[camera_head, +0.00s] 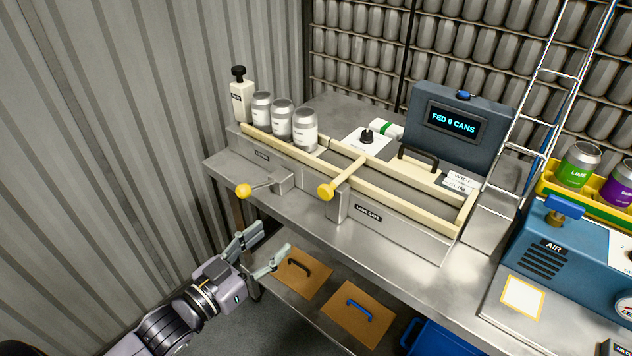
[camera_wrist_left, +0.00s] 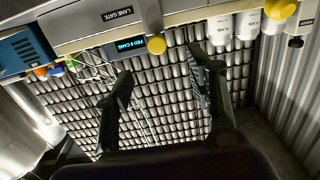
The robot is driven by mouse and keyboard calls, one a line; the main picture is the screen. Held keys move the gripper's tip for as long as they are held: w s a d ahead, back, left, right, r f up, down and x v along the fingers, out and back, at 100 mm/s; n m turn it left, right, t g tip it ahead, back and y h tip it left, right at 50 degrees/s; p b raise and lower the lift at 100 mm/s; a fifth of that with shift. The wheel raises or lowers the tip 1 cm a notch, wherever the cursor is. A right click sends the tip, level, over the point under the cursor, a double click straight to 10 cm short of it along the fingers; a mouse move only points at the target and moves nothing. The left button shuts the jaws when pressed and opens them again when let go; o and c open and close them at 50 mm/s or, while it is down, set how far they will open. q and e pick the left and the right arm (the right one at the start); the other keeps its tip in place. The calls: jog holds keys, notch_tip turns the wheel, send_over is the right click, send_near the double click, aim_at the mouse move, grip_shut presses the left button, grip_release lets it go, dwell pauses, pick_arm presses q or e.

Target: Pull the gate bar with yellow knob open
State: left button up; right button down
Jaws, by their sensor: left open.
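The gate bar (camera_head: 347,174) is a cream rod across the lane of the feeder, with a round yellow knob (camera_head: 325,192) at its near end above the "LANE GATE" label. The knob also shows in the left wrist view (camera_wrist_left: 157,45), near the top between my finger directions. My left gripper (camera_head: 267,243) is open and empty, in front of the bench edge, lower and left of the knob and apart from it. In the left wrist view its two fingers (camera_wrist_left: 160,72) are spread wide. My right gripper is not in view.
A second yellow knob (camera_head: 243,191) sits on a lever left of the gate bar. Three cans (camera_head: 282,118) stand in the lane behind it. A display box (camera_head: 457,125) reads "FED 0 CANS". Below is a shelf with brown panels (camera_head: 302,272).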

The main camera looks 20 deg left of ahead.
pick_arm(q)
jog(key=r, duration=0.1)
jog(key=p, duration=0.3)
send_near(323, 194)
jog(key=x, duration=0.9)
jog(key=shift+w+d, duration=0.1)
jog(key=shift+w, duration=0.15)
jog(key=shift+w+d, duration=0.2)
jog(key=shift+w, duration=0.35)
jog(key=shift+c, duration=0.3)
grip_shut()
